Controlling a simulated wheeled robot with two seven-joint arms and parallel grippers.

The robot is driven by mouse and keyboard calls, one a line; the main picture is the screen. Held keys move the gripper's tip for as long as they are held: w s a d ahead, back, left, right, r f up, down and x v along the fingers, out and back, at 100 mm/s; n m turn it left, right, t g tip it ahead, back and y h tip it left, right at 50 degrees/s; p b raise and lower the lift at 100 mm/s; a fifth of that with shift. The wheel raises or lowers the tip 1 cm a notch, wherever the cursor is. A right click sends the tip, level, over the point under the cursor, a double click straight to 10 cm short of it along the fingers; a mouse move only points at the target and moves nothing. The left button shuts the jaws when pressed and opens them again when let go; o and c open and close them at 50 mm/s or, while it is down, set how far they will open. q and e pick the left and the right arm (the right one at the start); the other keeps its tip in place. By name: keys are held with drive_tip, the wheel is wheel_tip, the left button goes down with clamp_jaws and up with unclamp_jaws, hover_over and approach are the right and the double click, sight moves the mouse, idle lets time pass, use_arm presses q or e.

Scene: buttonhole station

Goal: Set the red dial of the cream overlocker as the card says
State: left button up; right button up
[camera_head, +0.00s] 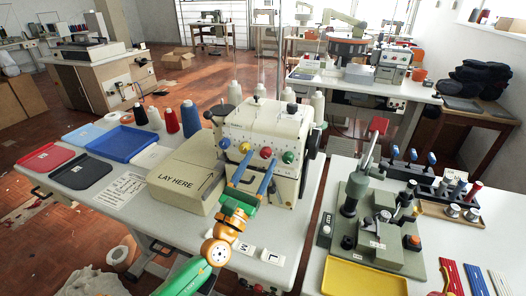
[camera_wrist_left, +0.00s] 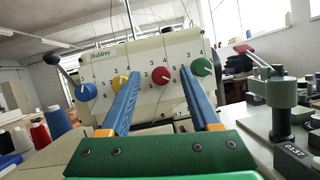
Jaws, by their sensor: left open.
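The cream overlocker (camera_head: 262,118) stands on the white table with a row of blue, yellow, red and green dials on its front. The red dial (camera_head: 266,152) is third from the left; it also shows in the left wrist view (camera_wrist_left: 160,75), with printed numbers around it. Its pointer setting is too small to read surely. My left gripper (camera_head: 259,160) is open, with its blue fingers towards the panel. In the left wrist view the red dial appears between the fingertips; contact cannot be told. A printed white card (camera_head: 122,192) lies at the table's left; its text is unreadable. My right gripper is not in view.
A box marked LAY HERE (camera_head: 186,181) stands left of the overlocker. The yellow dial (camera_wrist_left: 118,84) and green dial (camera_wrist_left: 202,67) flank the red one closely. Thread cones (camera_head: 190,118) and a blue tray (camera_head: 122,143) are farther left. A grey-green press (camera_head: 372,235) stands on the right table.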

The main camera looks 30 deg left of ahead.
sight(266, 152)
use_arm(q)
drive_tip(key=w, duration=0.2)
drive_tip(key=shift+w+a, duration=0.25)
drive_tip(key=shift+w, duration=0.1)
drive_tip(key=shift+s+r, duration=0.15)
drive_tip(key=shift+s, duration=0.05)
clamp_jaws()
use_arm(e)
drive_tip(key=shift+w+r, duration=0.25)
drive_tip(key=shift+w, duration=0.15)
